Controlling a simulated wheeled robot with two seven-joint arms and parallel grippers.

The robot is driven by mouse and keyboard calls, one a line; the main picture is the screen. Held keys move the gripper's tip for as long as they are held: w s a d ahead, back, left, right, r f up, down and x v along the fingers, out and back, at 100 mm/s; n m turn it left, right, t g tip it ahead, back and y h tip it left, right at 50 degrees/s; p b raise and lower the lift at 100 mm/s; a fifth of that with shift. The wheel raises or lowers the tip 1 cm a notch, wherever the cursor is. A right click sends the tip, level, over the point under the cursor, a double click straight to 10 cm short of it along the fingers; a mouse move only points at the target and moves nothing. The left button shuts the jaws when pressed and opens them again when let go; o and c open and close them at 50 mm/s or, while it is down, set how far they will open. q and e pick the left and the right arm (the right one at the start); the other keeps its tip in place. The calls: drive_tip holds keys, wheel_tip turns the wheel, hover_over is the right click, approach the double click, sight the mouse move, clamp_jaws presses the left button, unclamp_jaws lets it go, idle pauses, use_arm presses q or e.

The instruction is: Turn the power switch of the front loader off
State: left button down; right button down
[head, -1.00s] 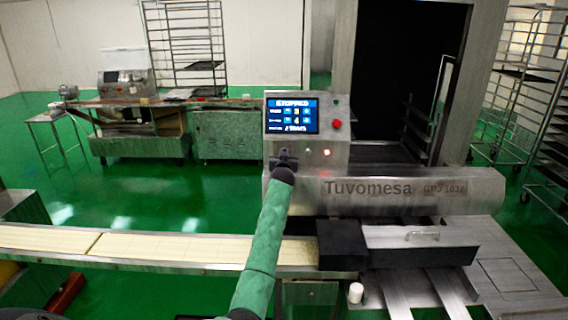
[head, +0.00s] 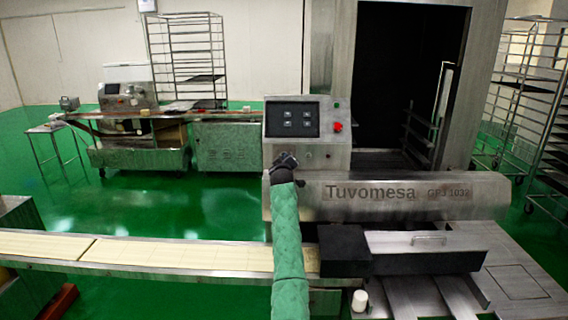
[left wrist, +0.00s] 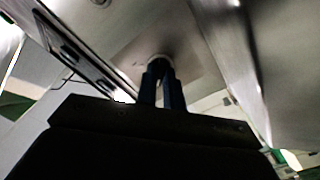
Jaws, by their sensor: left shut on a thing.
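The front loader (head: 365,196), marked Tuvomesa, carries a control box with a screen (head: 291,120), which is dark with faint grey icons. My left gripper (head: 286,160) is at the lower left of the control box panel and covers the power switch in the head view. In the left wrist view the two dark fingers (left wrist: 164,88) are shut on the power switch (left wrist: 158,61), a small round knob on the metal panel. Most of the knob is hidden by the fingers. My right gripper is not in view.
A red button (head: 338,127) sits right of the screen. A conveyor with pale dough sheets (head: 170,252) runs in from the left. A black box (head: 343,250) and a white cup (head: 360,301) are at the loader's front. Wire racks (head: 188,62) stand behind.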

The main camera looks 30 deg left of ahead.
use_arm(q)
drive_tip(key=shift+n, duration=0.5)
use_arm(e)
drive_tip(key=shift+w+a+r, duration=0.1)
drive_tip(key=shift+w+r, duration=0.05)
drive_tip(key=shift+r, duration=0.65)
use_arm(q)
drive_tip(key=c, duration=1.5)
unclamp_jaws()
